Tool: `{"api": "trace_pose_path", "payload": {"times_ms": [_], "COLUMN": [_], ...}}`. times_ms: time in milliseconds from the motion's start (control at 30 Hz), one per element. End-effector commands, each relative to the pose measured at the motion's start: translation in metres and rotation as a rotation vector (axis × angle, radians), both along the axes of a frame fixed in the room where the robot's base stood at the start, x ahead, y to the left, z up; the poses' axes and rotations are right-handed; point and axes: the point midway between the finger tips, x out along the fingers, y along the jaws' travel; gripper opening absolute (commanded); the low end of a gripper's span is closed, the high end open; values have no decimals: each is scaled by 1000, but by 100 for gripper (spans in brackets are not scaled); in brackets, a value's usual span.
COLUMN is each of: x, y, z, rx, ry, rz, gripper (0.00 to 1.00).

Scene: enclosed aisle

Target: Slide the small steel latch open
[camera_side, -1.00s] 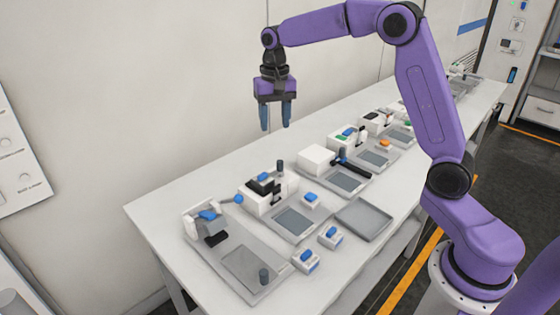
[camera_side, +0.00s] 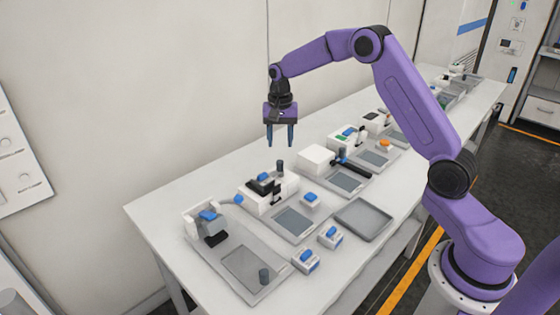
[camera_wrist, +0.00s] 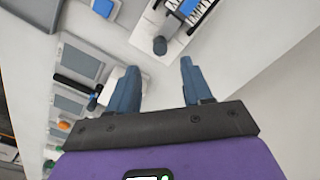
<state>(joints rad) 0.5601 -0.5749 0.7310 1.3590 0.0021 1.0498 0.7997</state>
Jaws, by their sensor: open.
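My gripper (camera_side: 280,142) hangs with its blue fingers apart and empty, above the table's back part. In the wrist view my gripper (camera_wrist: 158,68) also shows open, with nothing between the fingers. Below it in the side view is a white block with a black top (camera_side: 268,190) and a grey knob (camera_side: 280,166). The grey knob also shows in the wrist view (camera_wrist: 160,46), beyond the fingertips and apart from them. I cannot make out a small steel latch for certain in either view.
A station with a blue-handled lever (camera_side: 209,215) stands at the table's near left. A white block with a black handle (camera_side: 350,166) is to the right. Small blue-topped blocks (camera_side: 331,236) and an empty grey tray (camera_side: 363,219) lie in front. A wall runs behind the table (camera_side: 165,207).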

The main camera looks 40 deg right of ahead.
Motion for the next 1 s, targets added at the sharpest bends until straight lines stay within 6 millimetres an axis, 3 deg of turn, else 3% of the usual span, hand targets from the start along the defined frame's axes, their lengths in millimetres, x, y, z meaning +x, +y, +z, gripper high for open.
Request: {"api": "trace_pose_path", "payload": {"times_ms": [200, 400, 867, 933, 1000], "x": [-1, 0, 0, 0, 0], "y": [0, 0, 0, 0, 0], "z": [-42, -68, -80, -80, -80], "rx": [0, 0, 0, 0, 0], "ry": [4, 1, 0, 0, 0], "rz": [0, -1, 0, 0, 0], "gripper": [50, 50, 50, 33, 11]}}
